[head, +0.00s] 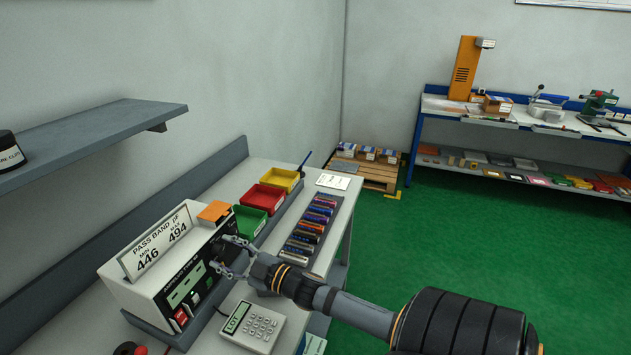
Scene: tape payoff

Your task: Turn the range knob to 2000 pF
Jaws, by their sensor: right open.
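The capacitance meter (140,290) is a white box with a dark front panel, standing on the bench at the left. A green display and small dark knobs show on its front. My right gripper (222,254) is open at the right part of this panel, its fingers spread around that spot. The fingers hide part of the panel, so I cannot tell which knob is the range knob, where it points, or whether they touch it. A sign on top of the meter (160,242) reads PASS BAND pF, 446 and 494. My left gripper is out of view.
A calculator-like keypad (252,327) lies in front of the meter. Green (249,221), red (263,198) and yellow (280,180) bins stand behind it, beside a row of coloured parts (308,232). A grey shelf (85,145) overhangs at the left.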

